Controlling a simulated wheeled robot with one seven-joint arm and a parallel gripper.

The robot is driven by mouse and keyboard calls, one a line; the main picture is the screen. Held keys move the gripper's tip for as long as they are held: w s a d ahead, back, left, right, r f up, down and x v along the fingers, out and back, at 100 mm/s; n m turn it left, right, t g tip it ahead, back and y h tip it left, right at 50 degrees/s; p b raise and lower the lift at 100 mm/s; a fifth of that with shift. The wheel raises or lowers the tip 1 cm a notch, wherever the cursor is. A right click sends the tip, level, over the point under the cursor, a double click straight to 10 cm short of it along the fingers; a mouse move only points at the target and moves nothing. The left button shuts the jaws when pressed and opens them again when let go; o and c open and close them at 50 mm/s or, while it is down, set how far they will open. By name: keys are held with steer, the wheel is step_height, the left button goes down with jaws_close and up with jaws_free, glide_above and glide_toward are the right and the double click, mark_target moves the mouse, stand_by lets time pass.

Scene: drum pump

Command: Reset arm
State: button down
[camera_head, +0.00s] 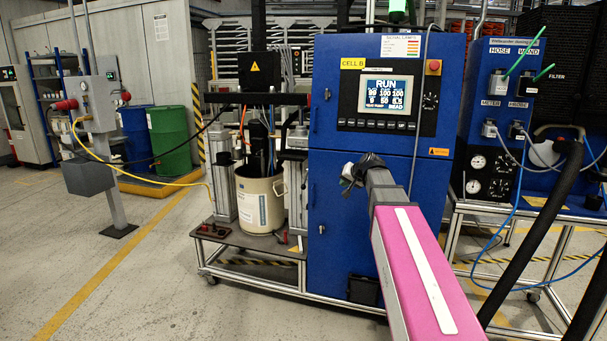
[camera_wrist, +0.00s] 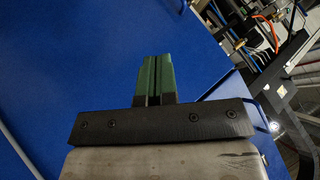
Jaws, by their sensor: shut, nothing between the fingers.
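My gripper (camera_wrist: 154,80) shows in the wrist view as two green fingers side by side, shut and empty. They are in front of the blue front of the control cabinet (camera_wrist: 90,60); I cannot tell the exact gap. In the head view my pink and grey arm reaches up towards the cabinet (camera_head: 335,215). The arm's dark end is in front of the cabinet's lower door, below the control screen (camera_head: 386,92), which reads RUN. The fingertips are not clear in the head view.
A cream drum (camera_head: 259,203) stands on a wheeled platform (camera_head: 245,238) left of the cabinet. A frame with gauges (camera_head: 487,175) and thick black hoses (camera_head: 540,225) is at the right. Blue and green barrels (camera_head: 169,140) stand further back. The floor (camera_head: 150,290) at the front left is clear.

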steer(key=s+d+f+n+g+h, duration=0.2)
steer(key=s+f+g+h, duration=0.3)
steer(key=s+f, duration=2.3)
step_height(320, 180, down, 4)
steer(key=g, duration=0.4)
steer(key=shift+s, duration=0.4)
